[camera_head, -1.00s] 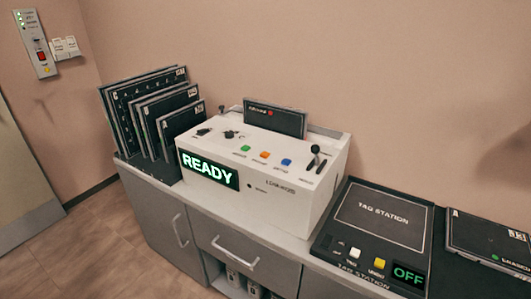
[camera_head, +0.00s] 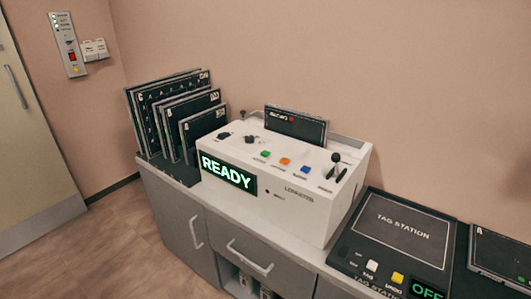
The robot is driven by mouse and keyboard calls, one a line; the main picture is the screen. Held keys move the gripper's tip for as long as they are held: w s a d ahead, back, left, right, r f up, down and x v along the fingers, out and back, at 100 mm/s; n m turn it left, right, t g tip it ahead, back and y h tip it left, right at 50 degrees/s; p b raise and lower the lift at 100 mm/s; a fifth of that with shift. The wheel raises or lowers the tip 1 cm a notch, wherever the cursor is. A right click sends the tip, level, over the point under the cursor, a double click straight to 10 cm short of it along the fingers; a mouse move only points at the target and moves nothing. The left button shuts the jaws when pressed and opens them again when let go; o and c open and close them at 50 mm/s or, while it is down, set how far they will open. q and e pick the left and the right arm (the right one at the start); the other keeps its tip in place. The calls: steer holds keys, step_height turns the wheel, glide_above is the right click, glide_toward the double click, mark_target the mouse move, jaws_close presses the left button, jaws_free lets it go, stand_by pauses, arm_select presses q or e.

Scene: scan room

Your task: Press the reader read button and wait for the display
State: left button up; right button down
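The white reader (camera_head: 285,185) stands on the grey cabinet top. Its front display (camera_head: 229,173) shows READY in green letters. On its sloped top are a green button (camera_head: 266,154), an orange button (camera_head: 285,161) and a blue button (camera_head: 305,168). Their labels are too small to read, so I cannot tell which is the read button. Black knobs sit to their left and a black lever (camera_head: 336,160) to their right. A dark cassette (camera_head: 296,125) stands upright in the back of the reader. Neither of my grippers is in view.
Several dark cassettes (camera_head: 160,110) stand in a rack left of the reader. The black tag station (camera_head: 400,228) lies to the right, its small display (camera_head: 427,289) cut off by the frame. Another dark cassette (camera_head: 500,255) lies at the right edge. A door (camera_head: 35,140) and open floor are at left.

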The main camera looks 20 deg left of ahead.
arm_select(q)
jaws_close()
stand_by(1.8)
